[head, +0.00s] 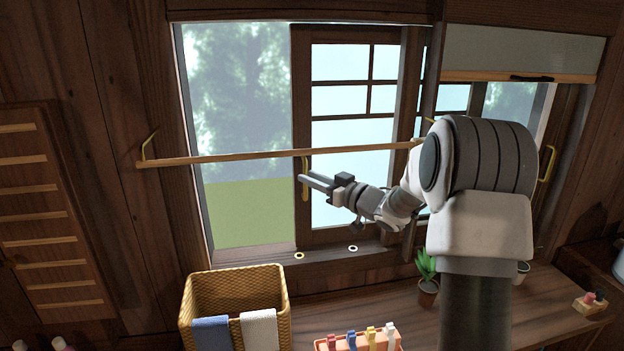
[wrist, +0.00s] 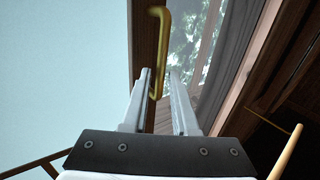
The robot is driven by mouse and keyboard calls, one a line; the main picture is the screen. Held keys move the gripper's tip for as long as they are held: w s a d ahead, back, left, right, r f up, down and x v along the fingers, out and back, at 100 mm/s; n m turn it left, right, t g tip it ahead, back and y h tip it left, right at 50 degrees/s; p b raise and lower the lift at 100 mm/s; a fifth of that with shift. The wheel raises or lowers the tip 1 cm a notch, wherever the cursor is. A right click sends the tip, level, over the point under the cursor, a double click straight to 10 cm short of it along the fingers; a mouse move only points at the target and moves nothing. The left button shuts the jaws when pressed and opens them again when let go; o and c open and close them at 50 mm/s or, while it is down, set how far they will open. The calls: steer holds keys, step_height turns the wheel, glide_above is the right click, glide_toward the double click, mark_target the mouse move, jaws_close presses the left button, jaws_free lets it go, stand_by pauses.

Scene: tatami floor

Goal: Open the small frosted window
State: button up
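The window's sliding sash (head: 299,120) has a dark wood frame and pale frosted panes (head: 340,62). It stands in the right part of the window. Left of it, trees and grass show; I cannot tell if glass covers that part. A brass handle (head: 305,190) is upright on the sash's left stile, and shows in the wrist view (wrist: 163,40). My gripper (head: 304,180) is at the handle. In the wrist view my gripper (wrist: 160,72) is open, its fingers on either side of the handle bar, with a gap visible on the right.
A wooden rod (head: 230,157) crosses in front of the window. A wicker basket (head: 235,283) with cloths and a tray of colored clips (head: 360,342) are below. A potted plant (head: 428,285) stands on the counter (head: 470,312). A blind (head: 520,50) hangs at upper right.

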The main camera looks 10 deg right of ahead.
steer(key=v, duration=1.7)
steer(key=shift+s, duration=0.2)
